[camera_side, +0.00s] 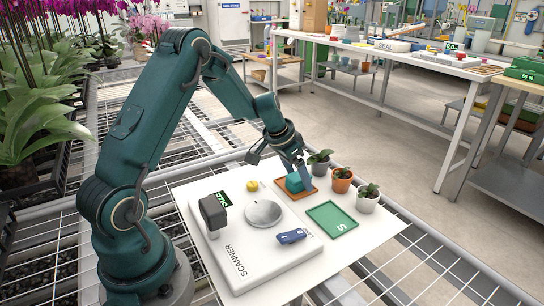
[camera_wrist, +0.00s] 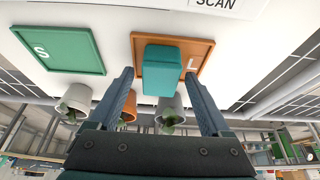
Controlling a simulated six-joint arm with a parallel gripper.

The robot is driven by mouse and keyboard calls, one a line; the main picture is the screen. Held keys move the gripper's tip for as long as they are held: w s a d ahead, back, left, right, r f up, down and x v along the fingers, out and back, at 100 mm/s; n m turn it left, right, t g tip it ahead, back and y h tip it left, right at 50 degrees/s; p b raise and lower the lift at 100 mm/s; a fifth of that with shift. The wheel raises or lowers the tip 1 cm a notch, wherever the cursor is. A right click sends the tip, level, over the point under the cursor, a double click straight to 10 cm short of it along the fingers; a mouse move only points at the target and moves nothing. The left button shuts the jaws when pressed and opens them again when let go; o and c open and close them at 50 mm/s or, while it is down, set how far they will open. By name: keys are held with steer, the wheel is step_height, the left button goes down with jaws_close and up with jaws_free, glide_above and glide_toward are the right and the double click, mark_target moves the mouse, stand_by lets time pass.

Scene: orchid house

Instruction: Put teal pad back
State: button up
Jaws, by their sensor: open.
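The teal pad (camera_side: 294,183) is a small block on the brown-orange tray (camera_side: 311,194), which is marked L in the wrist view (camera_wrist: 200,48). The pad also shows in the wrist view (camera_wrist: 164,72), standing on the tray between the lines of my two fingers. My gripper (camera_side: 300,172) is open right at the pad, with one finger to each side in the wrist view (camera_wrist: 159,74). There is a visible gap beside the pad, and nothing is held. The side view partly hides the fingers' contact with the tray.
A green tray (camera_side: 332,221) marked S lies beside the orange tray. Three small potted plants (camera_side: 342,181) stand along the table edge. The white scanner (camera_side: 240,250) bears a round grey plate (camera_side: 263,213), a grey head, a yellow knob (camera_side: 252,185) and a blue item (camera_side: 291,236).

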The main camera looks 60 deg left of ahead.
steer(key=v, duration=1)
steer(key=s+d+r, duration=0.6)
steer(key=s+d, duration=0.2)
steer(key=d, duration=0.3)
steer(key=s+d+f+t, duration=0.1)
steer(key=s+d, duration=0.3)
steer(key=s, duration=0.6)
steer(key=shift+s, duration=0.2)
